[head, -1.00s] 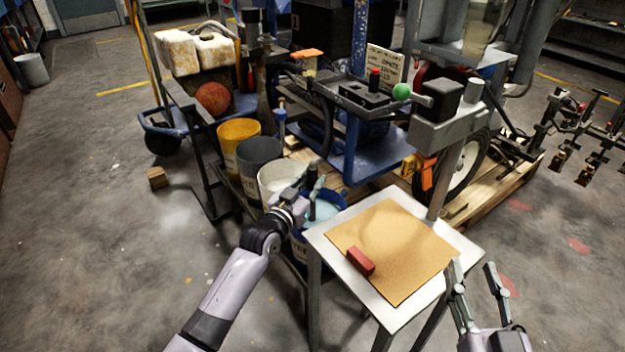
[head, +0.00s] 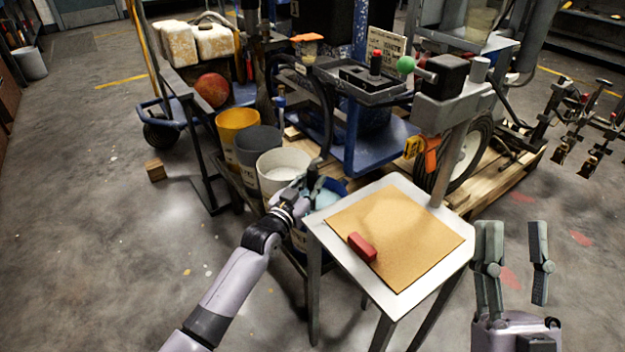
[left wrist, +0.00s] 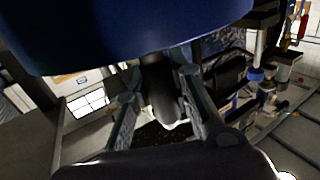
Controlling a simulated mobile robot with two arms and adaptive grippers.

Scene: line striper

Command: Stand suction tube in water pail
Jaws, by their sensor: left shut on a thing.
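The suction tube, a black hose (head: 328,128), arcs down from the machine to my left gripper (head: 314,180). This gripper is shut on the tube, just above the left side of the blue water pail (head: 340,186). Pale blue water shows in the pail, beside the white table. In the left wrist view the dark tube (left wrist: 163,98) lies between the two fingers, with a large blue surface above, likely the pail. I cannot tell whether the tube's lower end is in the water. My right gripper (head: 516,262) is open and empty, right of the table.
White (head: 283,164), dark grey (head: 257,147) and yellow (head: 237,125) buckets stand in a row left of the pail. The white table (head: 400,292) carries a tan sheet and a red block (head: 362,247). The blue machine stands behind.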

